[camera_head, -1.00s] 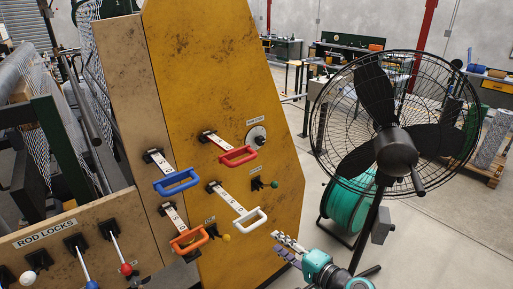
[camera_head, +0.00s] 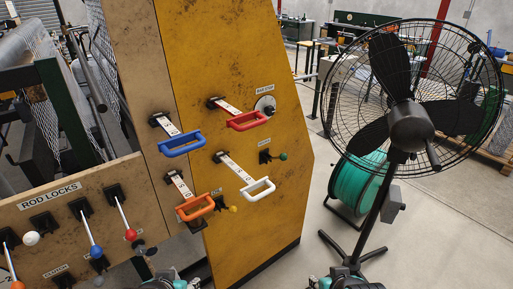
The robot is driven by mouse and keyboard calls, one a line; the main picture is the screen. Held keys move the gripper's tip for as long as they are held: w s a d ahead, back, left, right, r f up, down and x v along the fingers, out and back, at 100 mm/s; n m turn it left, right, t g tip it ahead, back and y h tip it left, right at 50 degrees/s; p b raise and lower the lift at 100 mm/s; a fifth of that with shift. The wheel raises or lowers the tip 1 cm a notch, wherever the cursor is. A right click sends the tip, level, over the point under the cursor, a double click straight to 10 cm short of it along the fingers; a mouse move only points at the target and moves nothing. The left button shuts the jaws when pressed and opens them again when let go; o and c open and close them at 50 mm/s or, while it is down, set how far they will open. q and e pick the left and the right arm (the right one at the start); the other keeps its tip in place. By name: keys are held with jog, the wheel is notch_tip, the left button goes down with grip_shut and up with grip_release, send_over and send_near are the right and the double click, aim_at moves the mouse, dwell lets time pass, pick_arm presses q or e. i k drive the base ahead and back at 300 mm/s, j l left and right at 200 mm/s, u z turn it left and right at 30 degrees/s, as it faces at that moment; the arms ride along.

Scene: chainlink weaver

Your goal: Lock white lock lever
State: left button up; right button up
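The ROD LOCKS panel (camera_head: 60,212) is at the lower left. Its white-knobbed lever (camera_head: 31,238) has a short visible shaft, the knob close to its dark mount. Beside it, the blue-knobbed lever (camera_head: 96,251) and red-knobbed lever (camera_head: 131,234) slope down to the right on long pale shafts. My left gripper (camera_head: 146,262) is at the bottom edge, right of the white knob and below the red one, apart from the white knob; its finger opening is unclear. My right gripper (camera_head: 343,277) is at the bottom edge, mostly cut off, far from the levers.
Blue, red, orange and white pull handles (camera_head: 257,189) stick out from the tan and yellow panels. An orange-knobbed lever (camera_head: 14,284) is at the lower left corner. A black fan (camera_head: 411,124) stands at right before a green spool (camera_head: 362,187). Floor between is clear.

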aim_at(31, 238)
jog(key=u, duration=1.8)
